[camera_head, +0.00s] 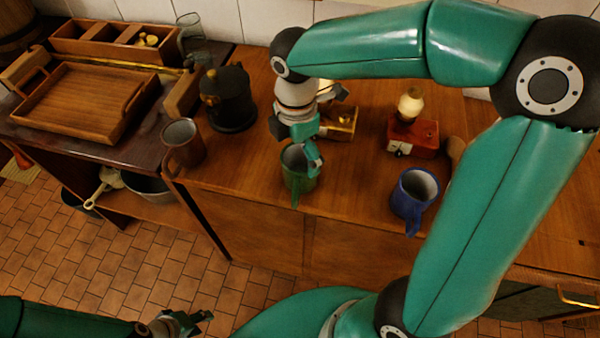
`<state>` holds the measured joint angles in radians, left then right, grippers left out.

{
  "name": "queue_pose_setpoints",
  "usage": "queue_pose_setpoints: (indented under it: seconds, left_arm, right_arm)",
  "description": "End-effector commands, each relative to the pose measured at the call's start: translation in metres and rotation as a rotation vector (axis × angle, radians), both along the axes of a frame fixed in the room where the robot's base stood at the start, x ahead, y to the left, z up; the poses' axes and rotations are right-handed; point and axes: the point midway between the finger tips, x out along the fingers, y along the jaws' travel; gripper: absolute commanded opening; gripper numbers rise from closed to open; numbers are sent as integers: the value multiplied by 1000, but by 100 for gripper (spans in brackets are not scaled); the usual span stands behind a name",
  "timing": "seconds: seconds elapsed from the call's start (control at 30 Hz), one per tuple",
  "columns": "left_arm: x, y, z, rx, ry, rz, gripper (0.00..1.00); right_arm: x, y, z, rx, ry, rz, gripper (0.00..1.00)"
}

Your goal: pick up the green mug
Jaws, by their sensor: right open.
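The green mug (297,180) stands upright on the wooden counter near its front edge, its handle toward the front. My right gripper (304,147) points down at the mug's rim and is open. One finger is at the right side of the rim; the other is partly hidden, so I cannot tell whether it touches the mug. My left gripper (190,321) is low at the bottom of the view, in front of the counter and far from the mug. I cannot tell how its fingers stand.
A blue mug (413,196) stands to the right, a brown mug (183,145) to the left. A black pot (230,105), a brass object (341,122) and a red box with a lamp (414,138) stand behind. A wooden tray (75,112) lies far left.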

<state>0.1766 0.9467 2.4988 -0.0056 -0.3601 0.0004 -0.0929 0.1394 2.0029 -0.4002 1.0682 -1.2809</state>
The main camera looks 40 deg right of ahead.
Motion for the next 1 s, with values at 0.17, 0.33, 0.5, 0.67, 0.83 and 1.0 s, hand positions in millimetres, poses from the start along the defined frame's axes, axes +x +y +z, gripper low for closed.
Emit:
queue_pose_setpoints:
  seconds: [0.17, 0.33, 0.5, 0.67, 0.83, 1.0]
  left_arm:
    - [0, 0, 2, 0, 0, 0, 40]
    - [0, 0, 2, 0, 0, 0, 40]
    - [0, 0, 2, 0, 0, 0, 40]
    - [0, 0, 2, 0, 0, 0, 40]
    - [0, 0, 2, 0, 0, 0, 40]
    - [0, 0, 2, 0, 0, 0, 40]
  right_arm:
    - [-2, 1, -20, -1, 6, 2, 100]
    - [-2, 1, -43, -1, 4, 0, 100]
    - [-1, 2, -51, 0, 1, 0, 100]
    - [-1, 2, -50, 0, 0, 0, 100]
    - [-1, 2, -50, 0, 0, 0, 72]
    - [-1, 2, -50, 0, 0, 0, 43]
